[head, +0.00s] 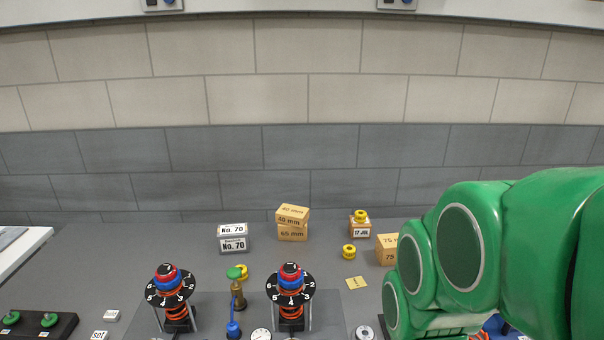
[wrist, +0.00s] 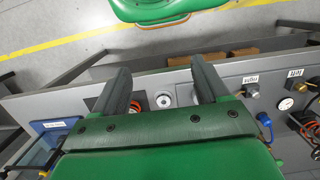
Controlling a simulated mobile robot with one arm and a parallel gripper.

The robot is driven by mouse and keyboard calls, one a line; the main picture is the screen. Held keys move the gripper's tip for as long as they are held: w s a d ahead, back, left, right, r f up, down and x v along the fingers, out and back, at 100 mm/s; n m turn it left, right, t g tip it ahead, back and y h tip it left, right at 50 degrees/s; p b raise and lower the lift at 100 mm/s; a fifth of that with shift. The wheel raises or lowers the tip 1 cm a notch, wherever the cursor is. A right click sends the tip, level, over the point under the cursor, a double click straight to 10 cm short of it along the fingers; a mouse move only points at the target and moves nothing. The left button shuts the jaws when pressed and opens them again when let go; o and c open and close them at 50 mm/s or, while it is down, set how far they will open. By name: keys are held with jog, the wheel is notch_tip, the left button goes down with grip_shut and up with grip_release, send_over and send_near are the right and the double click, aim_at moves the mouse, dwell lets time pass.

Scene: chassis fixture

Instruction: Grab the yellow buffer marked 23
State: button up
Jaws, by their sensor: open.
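Three yellow buffers show in the head view. One (head: 361,216) sits on top of a block labelled 17 JUL, one (head: 349,250) lies on the grey table in front of that block, and one (head: 243,271) is partly hidden behind a green-topped brass valve. I cannot read the number 23 on any of them. My gripper (wrist: 160,63) shows in the wrist view, open, with nothing between its fingers. A white round part (wrist: 163,101) shows below, between the fingers. I see no yellow buffer in the wrist view.
My green arm covers the right of the head view. Cardboard-coloured blocks (head: 292,233) and grey No. 70 blocks (head: 233,244) stand at the back. Two numbered black dials (head: 171,285) (head: 290,283) stand in front. A yellow card (head: 355,283) lies on the table.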

jog(key=m+t+y, duration=0.3)
jog(key=m, duration=1.9)
send_over(351, 248)
jog(key=s, duration=0.2)
jog(key=f, duration=0.9)
jog(key=shift+w+d+f, duration=0.1)
jog(key=shift+d+f, duration=0.1)
jog(key=shift+f, duration=0.2)
jog(key=shift+w+d+f, duration=0.15)
jog(key=shift+w+f, duration=0.15)
jog(key=shift+f, duration=0.05)
jog(key=shift+d+x, duration=0.2)
jog(key=shift+x, duration=1.7)
jog(key=shift+d+x, duration=0.25)
jog(key=shift+x, duration=1.65)
jog(key=shift+s+f, duration=0.15)
jog(key=shift+c, duration=0.3)
